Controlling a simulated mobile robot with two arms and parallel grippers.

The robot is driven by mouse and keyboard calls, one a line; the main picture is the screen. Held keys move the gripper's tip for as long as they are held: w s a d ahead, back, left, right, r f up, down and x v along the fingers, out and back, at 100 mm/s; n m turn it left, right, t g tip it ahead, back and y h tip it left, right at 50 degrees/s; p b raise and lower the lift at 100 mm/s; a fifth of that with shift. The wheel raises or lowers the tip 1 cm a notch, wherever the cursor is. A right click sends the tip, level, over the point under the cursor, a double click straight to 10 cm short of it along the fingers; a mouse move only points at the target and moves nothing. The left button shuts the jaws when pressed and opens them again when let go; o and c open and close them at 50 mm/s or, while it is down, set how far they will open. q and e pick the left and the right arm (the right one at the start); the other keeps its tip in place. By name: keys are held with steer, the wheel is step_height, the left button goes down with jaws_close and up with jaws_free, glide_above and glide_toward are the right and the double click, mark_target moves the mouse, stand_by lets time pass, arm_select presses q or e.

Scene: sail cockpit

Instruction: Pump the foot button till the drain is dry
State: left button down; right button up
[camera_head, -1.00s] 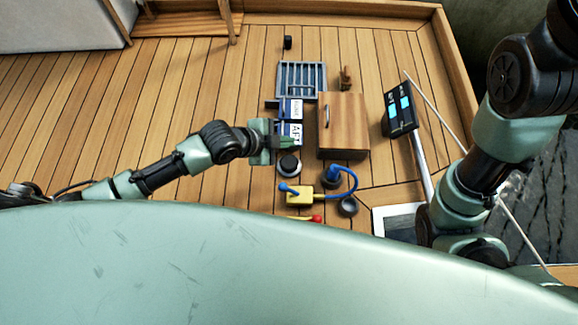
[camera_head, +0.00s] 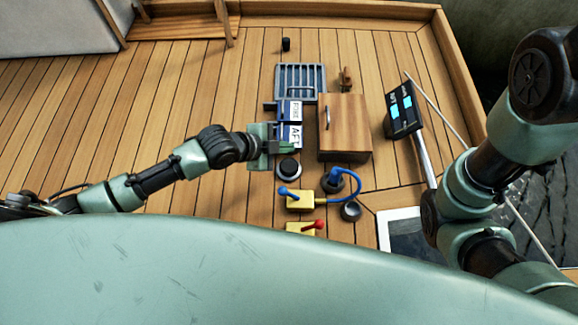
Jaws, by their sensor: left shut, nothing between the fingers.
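The foot button is a round black knob in a pale ring (camera_head: 288,168) on the wooden deck, left of the wooden box. The drain appears to be the blue-grey grate (camera_head: 301,79) farther up the deck; whether there is water in it cannot be made out. My left gripper (camera_head: 286,147) is shut and empty, just above the button in the picture and beside the lower edge of the AFT label. A gap to the button shows in the picture; its height above the deck cannot be told. My right gripper is out of view; only my right arm shows at the right.
Blue blocks labelled FORE and AFT (camera_head: 290,111) stand below the grate. A wooden box (camera_head: 342,128) is right of them. A yellow block with a blue lever (camera_head: 300,201), a yellow block with a red lever (camera_head: 301,229) and a screen (camera_head: 401,108) are nearby. The left deck is clear.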

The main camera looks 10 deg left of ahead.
arm_select(q)
steer(key=b, duration=0.6)
glide_above(292, 164)
steer(key=s+a, duration=0.1)
steer(key=a, duration=0.1)
steer(key=f, duration=0.5)
steer(key=shift+s+d+f, duration=0.2)
steer(key=shift+d, duration=0.05)
steer(key=shift+f, duration=0.9)
steer(key=shift+f, duration=0.1)
steer(key=shift+f, duration=0.3)
steer(key=shift+f, duration=0.8)
stand_by(0.7)
steer(key=shift+r, duration=0.1)
steer(key=shift+r+p, duration=1.1)
steer(key=shift+p, duration=0.1)
